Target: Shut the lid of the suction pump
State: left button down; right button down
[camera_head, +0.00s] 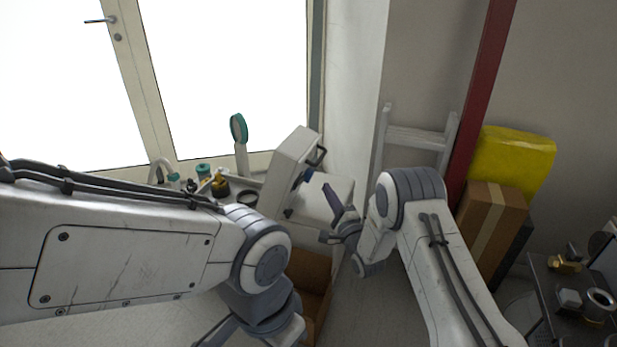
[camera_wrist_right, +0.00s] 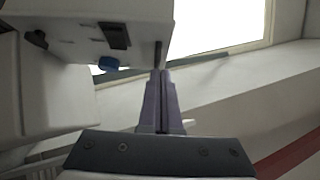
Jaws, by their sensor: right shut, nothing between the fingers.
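The suction pump is a white box (camera_head: 325,200) beside the wall, and its lid (camera_head: 288,170) stands raised and tilted on its left side, with a dark handle. In the right wrist view a white part of the pump (camera_wrist_right: 60,12), with a dark catch and a blue knob, hangs at upper left. My right gripper (camera_head: 336,200) is in front of the pump; in the wrist view its fingers (camera_wrist_right: 160,100) are together, tips close by that part's right edge; contact is unclear. My left gripper (camera_head: 215,330) is partly hidden at the bottom edge, so its jaws cannot be judged.
A bench left of the pump holds a green-rimmed round mirror (camera_head: 239,129) and small bottles (camera_head: 220,186). A cardboard box (camera_head: 490,225) and yellow bundle (camera_head: 510,155) stand right, behind my right arm. A dark cart (camera_head: 560,310) is at far right.

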aim_at(304, 163)
jog(key=shift+w+a+r+b, duration=0.3)
jog(key=shift+w+a+r, duration=0.15)
jog(key=shift+w+a, duration=0.55)
jog(key=shift+w+a+r+b, duration=0.35)
jog(key=shift+w+a+r, duration=0.1)
jog(key=shift+w+a, duration=0.6)
jog(key=shift+w+a+r+b, duration=0.3)
jog(key=shift+w+a+r, duration=0.15)
jog(key=shift+w+a, duration=0.55)
jog(key=shift+d, duration=0.1)
